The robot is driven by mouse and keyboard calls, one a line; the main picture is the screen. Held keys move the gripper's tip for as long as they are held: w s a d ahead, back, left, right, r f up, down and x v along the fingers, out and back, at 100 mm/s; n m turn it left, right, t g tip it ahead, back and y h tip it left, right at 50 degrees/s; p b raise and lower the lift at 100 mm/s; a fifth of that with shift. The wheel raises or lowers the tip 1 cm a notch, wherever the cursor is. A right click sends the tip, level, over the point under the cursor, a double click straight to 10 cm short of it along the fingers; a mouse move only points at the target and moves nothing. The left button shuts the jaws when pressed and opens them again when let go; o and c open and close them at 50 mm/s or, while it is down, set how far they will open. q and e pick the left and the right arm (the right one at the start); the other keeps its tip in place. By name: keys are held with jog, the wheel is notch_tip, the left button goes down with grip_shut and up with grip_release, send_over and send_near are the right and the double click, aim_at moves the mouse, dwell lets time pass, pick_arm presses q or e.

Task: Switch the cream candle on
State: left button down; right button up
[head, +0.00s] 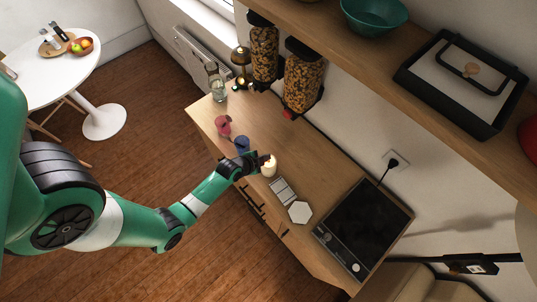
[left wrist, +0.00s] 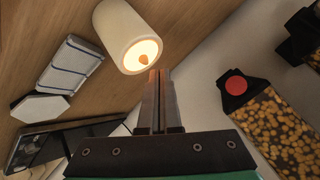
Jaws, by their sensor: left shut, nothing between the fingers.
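The cream candle (head: 270,168) stands on the wooden counter (head: 325,175). In the left wrist view the candle (left wrist: 122,32) is a smooth cream cylinder, with a warm glow and a small orange flame shape at its top. My left gripper (head: 263,159) is at the candle's top in the head view, partly covering it. In the left wrist view my left gripper (left wrist: 159,74) has its fingers together and empty, with the tips close beside the candle's glowing top. I cannot tell whether they touch it. My right gripper is not in view.
A striped white block (head: 283,190), a white hexagonal piece (head: 299,212) and a black cooktop (head: 362,226) lie to the candle's right. A pink cup (head: 223,125) and a blue cup (head: 242,145) stand to its left. Food dispensers (head: 303,78) hang above the counter's back.

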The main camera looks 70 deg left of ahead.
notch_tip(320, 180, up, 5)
jog(key=p, duration=0.5)
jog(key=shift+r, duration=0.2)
